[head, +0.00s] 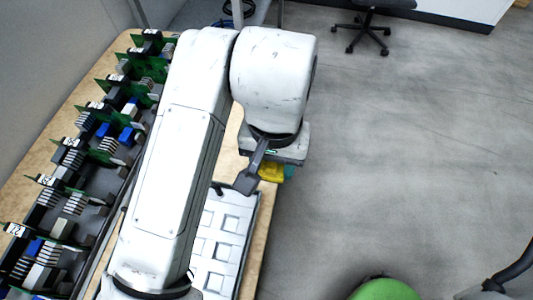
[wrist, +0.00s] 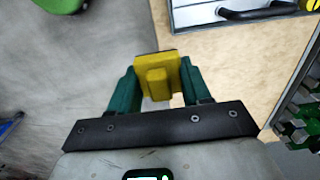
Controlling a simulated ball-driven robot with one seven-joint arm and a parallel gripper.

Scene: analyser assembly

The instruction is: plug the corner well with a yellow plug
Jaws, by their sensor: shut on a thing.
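My gripper (wrist: 160,88) is shut on a yellow plug (wrist: 156,82), which sits between its two green fingers in the wrist view. In the head view the yellow plug (head: 270,171) shows beneath my wrist, above the right edge of the table and partly hidden by my gripper. A pale tray with square wells (head: 232,225) lies on the table below my arm in the head view. My arm covers its left and upper parts, so I cannot tell which wells are filled. Part of a tray with a dark handle (wrist: 195,14) shows at the top of the wrist view.
A long row of green circuit boards (head: 108,145) with blue, white and black parts runs along the left of the wooden table (head: 262,215). Open grey floor lies to the right, with a green round seat (head: 385,289) and a dark chair (head: 370,25).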

